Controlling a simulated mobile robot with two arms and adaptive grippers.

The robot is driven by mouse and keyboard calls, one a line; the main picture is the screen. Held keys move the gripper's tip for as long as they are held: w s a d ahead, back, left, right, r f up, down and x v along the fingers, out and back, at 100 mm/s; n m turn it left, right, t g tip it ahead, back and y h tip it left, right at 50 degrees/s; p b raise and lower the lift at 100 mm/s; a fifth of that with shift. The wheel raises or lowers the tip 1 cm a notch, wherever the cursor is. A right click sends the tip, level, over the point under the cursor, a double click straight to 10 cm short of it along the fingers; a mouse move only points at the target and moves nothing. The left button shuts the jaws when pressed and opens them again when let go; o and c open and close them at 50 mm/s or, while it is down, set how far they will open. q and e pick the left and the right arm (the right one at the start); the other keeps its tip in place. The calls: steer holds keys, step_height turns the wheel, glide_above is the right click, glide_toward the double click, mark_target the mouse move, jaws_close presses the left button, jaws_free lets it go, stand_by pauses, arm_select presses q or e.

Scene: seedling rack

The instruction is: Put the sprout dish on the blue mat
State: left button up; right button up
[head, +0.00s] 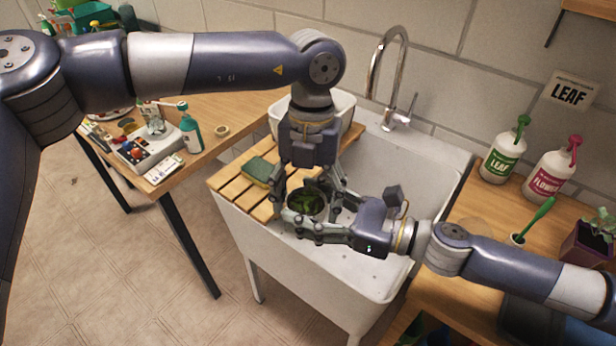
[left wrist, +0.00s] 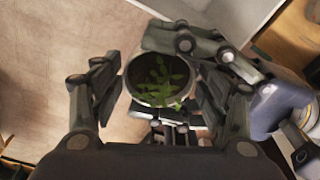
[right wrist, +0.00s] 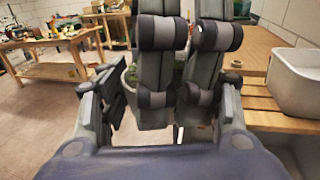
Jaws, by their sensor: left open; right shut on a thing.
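The sprout dish (head: 307,203), a small round pot with green leaves, is held over the sink's front edge by my right gripper (head: 318,213). My left gripper (head: 306,193) comes down from above, open, with its fingers on either side of the dish. In the left wrist view the dish (left wrist: 160,78) shows between the left fingers; whether they touch it I cannot tell. In the right wrist view the left fingers hide much of the dish (right wrist: 153,115). I cannot make out the blue mat in any view.
The white sink (head: 430,165) has a slatted wooden rack (head: 232,180) with a green and yellow sponge (head: 262,172). A tap (head: 390,75) rises behind. Bottles (head: 503,158) and a potted plant (head: 590,240) stand on the right bench. A cluttered table (head: 235,105) stands left.

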arm_select(q)
steer(key=shift+f, duration=0.35)
steer(key=shift+c, duration=0.6)
steer(key=c, duration=0.8)
arm_select(e)
steer(key=o, duration=1.2)
